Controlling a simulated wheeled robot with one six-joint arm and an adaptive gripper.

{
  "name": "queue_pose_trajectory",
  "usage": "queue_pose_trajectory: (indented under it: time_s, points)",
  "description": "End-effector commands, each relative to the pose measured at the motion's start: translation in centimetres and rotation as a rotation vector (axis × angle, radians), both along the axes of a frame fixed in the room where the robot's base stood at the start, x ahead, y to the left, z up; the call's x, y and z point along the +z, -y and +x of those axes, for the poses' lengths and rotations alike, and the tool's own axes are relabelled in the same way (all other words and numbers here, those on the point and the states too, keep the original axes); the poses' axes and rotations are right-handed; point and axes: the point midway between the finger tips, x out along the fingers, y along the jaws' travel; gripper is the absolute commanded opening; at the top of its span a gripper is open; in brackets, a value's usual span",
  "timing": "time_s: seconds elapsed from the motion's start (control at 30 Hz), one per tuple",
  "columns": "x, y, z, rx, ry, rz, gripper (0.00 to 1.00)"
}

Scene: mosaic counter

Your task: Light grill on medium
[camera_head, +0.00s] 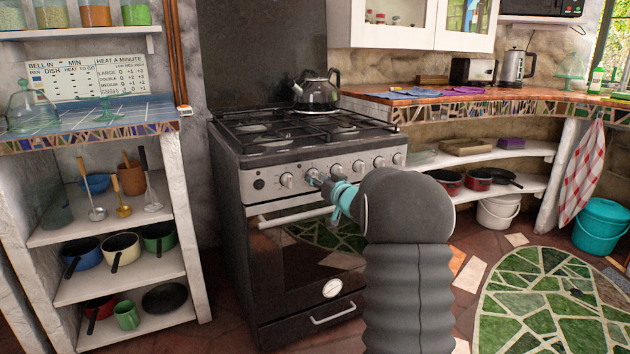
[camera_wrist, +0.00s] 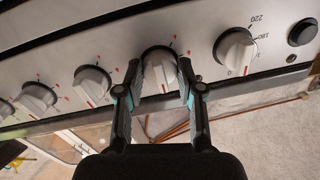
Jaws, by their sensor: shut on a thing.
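The black and steel stove (camera_head: 296,160) stands in the middle of the head view, with a row of white knobs on its front panel. My gripper (camera_head: 318,178) reaches this panel from the front. In the wrist view my gripper (camera_wrist: 158,85) is shut on a white knob (camera_wrist: 160,66), one finger on each side. The held knob sits beside the temperature knob (camera_wrist: 235,50), which has 180 and 220 marked around it. On the other side is another white knob (camera_wrist: 92,84). Red marks show around the held knob; its symbols are not readable, and the head view mostly hides it.
A kettle (camera_head: 317,92) stands at the back of the stove top. The oven door handle (camera_head: 290,217) runs below the knobs. An open shelf unit (camera_head: 120,235) with pots stands at the left. A green mosaic floor patch (camera_head: 545,305) lies at the right.

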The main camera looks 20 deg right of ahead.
Motion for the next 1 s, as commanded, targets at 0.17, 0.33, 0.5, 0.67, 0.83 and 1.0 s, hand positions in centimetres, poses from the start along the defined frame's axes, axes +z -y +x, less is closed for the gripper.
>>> queue_pose_trajectory:
  time_s: [0.17, 0.33, 0.5, 0.67, 0.83, 1.0]
  points:
    - [0.17, -0.06, 0.17, 0.006, 0.008, -0.051, 0.02]
    - [0.21, 0.05, 0.17, 0.005, 0.012, -0.154, 0.03]
    - [0.23, 0.13, 0.15, 0.004, 0.020, -0.301, 0.03]
    - [0.30, 0.18, 0.12, 0.002, 0.026, -0.453, 0.03]
    - [0.38, 0.22, 0.10, 0.001, 0.032, -0.615, 0.03]
    - [0.36, 0.22, 0.10, 0.000, 0.038, -0.776, 0.03]
